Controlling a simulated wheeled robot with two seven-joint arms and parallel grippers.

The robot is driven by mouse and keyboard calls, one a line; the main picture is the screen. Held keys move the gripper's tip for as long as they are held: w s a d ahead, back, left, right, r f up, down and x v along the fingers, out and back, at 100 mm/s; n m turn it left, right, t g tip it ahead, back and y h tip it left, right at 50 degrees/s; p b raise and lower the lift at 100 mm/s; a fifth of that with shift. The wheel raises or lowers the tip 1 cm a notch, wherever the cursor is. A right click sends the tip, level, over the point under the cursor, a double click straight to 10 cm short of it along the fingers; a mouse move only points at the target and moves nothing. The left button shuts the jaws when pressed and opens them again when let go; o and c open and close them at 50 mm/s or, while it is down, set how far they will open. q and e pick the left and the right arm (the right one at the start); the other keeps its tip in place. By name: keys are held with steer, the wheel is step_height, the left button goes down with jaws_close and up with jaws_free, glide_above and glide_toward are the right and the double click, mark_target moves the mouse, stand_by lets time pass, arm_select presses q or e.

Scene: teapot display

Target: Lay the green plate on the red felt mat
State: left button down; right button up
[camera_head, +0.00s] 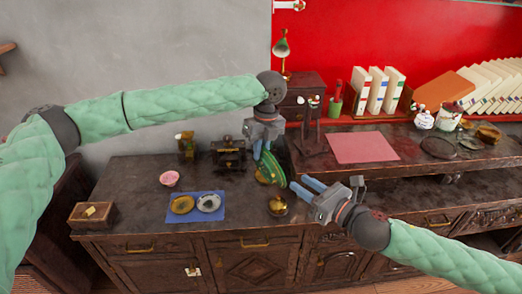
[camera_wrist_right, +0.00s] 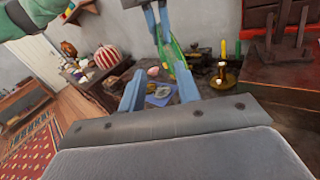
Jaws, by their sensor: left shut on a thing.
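The green plate (camera_head: 270,167) is tilted steeply in my left gripper (camera_head: 261,148), which is shut on it. It is over the lower counter, just left of the raised shelf; I cannot tell whether its lower edge touches anything. In the right wrist view the green plate (camera_wrist_right: 182,72) hangs from the left gripper's blue fingers. The red felt mat (camera_head: 362,147) lies flat and bare on the raised shelf, to the right of the plate. My right gripper (camera_head: 300,186) is open and empty, with its fingers (camera_wrist_right: 158,90) apart, near the counter's right side.
A blue mat (camera_head: 195,218) holds a yellowish dish (camera_head: 182,204) and a grey dish (camera_head: 208,203). A brass pot (camera_head: 277,205) stands near the right fingers. A dark wooden stand (camera_head: 312,140) is left of the red mat. White books (camera_head: 377,90) stand behind it.

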steer(key=s+a+f+m+h, duration=0.2)
steer(key=s+a+f+m, duration=0.25)
steer(key=f, duration=0.35)
steer(key=s+a+f+m+h, duration=0.1)
steer(key=s+a+f+m, duration=0.4)
steer(key=f, duration=0.3)
steer(key=s+d+f+m+g+h, duration=0.3)
steer(key=s+d+f+m+h, duration=0.1)
steer(key=f+m, duration=0.55)
steer(key=s+d+f+m+g+h, duration=0.3)
steer(key=s+d+f+m, duration=0.15)
steer(key=f+m, duration=0.45)
steer(key=s+d+f+m+g, duration=0.2)
steer(key=s+f+m+g, duration=0.4)
steer(key=m, duration=0.6)
steer(key=shift+s+d+f+m, duration=0.3)
steer(key=shift+s+f, duration=0.2)
steer(key=shift+s, duration=0.7)
